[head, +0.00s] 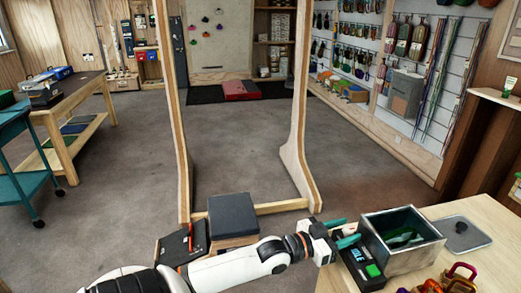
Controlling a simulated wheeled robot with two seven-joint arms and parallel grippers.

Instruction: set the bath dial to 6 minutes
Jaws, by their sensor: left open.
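The bath is an open-topped metal tank (414,259) on the wooden table at the lower right, with something green inside. A dark control box (361,282) is against its left side, with a small lit display (357,254) that seems to read IDLE and a green button (373,270). My left gripper (342,232) reaches in from the left. Its teal fingers are open over the far end of the control box, close to the tank's left wall. I cannot make out the dial; the gripper may hide it. My right gripper is out of view.
Red and brass-coloured metal gear (452,281) lies at the table's front. A wooden frame (297,150) stands behind my arm, with a dark-topped block (232,215) at its foot.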

